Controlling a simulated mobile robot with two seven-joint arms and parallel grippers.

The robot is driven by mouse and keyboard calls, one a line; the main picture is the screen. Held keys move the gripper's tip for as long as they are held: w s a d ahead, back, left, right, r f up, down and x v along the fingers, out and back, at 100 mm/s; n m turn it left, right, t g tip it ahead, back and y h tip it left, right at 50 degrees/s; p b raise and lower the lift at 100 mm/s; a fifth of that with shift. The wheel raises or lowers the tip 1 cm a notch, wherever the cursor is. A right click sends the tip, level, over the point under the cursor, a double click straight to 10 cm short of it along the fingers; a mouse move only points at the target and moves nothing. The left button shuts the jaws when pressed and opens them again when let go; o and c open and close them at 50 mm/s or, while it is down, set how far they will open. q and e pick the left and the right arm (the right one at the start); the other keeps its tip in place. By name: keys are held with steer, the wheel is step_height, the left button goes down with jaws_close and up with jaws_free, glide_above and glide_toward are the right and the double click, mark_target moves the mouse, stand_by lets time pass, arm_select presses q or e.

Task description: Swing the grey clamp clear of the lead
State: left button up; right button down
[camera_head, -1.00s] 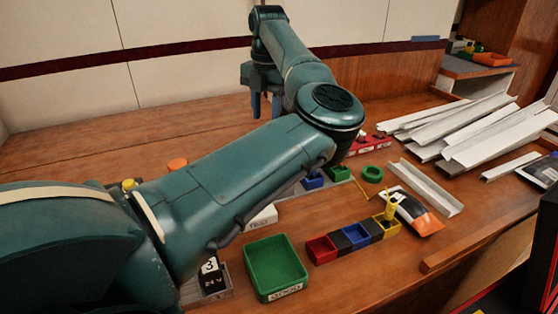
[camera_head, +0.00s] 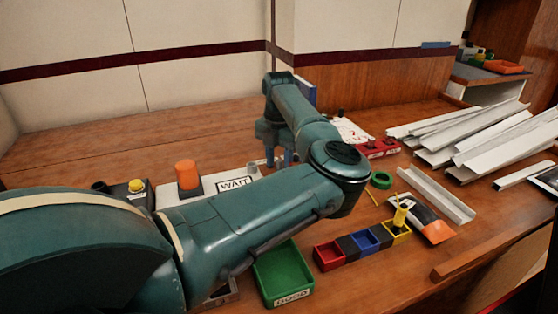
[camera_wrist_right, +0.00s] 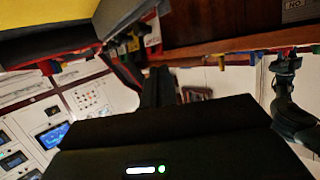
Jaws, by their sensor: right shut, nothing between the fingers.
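I cannot make out the grey clamp or the lead in either view; my left arm covers much of the bench's middle. My left gripper (camera_head: 279,157) hangs over the back of the bench in the head view. My right gripper (camera_wrist_right: 159,86) shows in the right wrist view as dark fingers, shut and empty. It is not in the head view.
A green tray (camera_head: 283,276), a row of coloured bins (camera_head: 361,243), a green ring (camera_head: 381,180) and a red block (camera_head: 378,148) stand nearby. Metal channels (camera_head: 470,135) are piled at right.

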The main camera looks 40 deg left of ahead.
arm_select(q)
jaws_close()
stand_by(0.4)
